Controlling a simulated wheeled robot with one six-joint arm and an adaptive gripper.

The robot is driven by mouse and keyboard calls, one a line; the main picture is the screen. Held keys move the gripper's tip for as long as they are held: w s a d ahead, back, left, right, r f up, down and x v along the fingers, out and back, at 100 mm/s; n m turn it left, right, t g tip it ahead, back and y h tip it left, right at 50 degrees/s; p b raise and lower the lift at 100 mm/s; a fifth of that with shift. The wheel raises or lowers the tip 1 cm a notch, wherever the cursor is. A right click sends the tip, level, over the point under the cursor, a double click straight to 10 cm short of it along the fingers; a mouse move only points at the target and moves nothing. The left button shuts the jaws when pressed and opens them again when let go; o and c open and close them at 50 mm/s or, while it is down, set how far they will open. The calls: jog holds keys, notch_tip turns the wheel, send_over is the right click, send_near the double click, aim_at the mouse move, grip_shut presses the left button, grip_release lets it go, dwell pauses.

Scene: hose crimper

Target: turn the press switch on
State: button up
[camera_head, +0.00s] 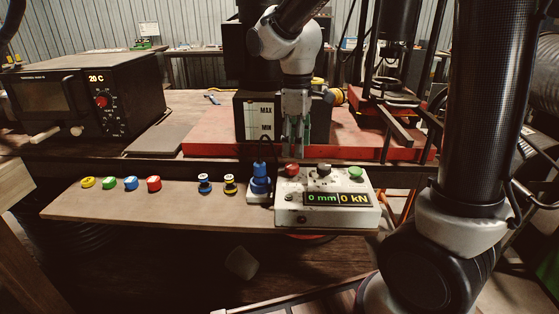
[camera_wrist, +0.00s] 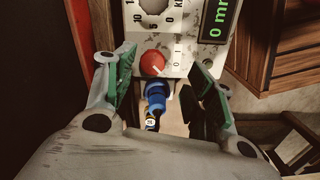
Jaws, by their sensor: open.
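The press control box (camera_head: 327,212) is grey and scuffed and sits on a shelf. Its lit display (camera_head: 337,198) reads 0 mm and 0 kN. A red knob (camera_head: 291,170) is on its top left; in the wrist view this red knob (camera_wrist: 152,63) has O and I marks beside it. I cannot clearly tell which mark it points to. My gripper (camera_head: 296,148) points down above and behind the red knob, apart from it. In the wrist view my gripper (camera_wrist: 163,82) is open and empty, its green-padded fingers spread to either side of the knob's lower edge.
A blue plug (camera_head: 260,183) stands just left of the box, close to the red knob. A dark knob (camera_head: 323,171) and a green button (camera_head: 355,173) share the box top. Several coloured fittings (camera_head: 131,183) line the shelf. A red platform (camera_head: 210,146) lies behind.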

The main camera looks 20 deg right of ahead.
aim_at(292, 165)
jog(key=shift+w+a+r+n, duration=0.25)
jog(key=shift+w+r+n, duration=0.3)
jog(key=shift+n, duration=0.05)
jog(key=shift+w+a+n, duration=0.1)
jog(key=shift+n, duration=0.3)
jog(key=shift+f+n, duration=0.1)
jog(key=shift+n, duration=0.4)
notch_tip(292, 165, down, 8)
jog(key=shift+r, duration=0.2)
jog(key=c, duration=1.1)
jog(key=shift+o, duration=0.2)
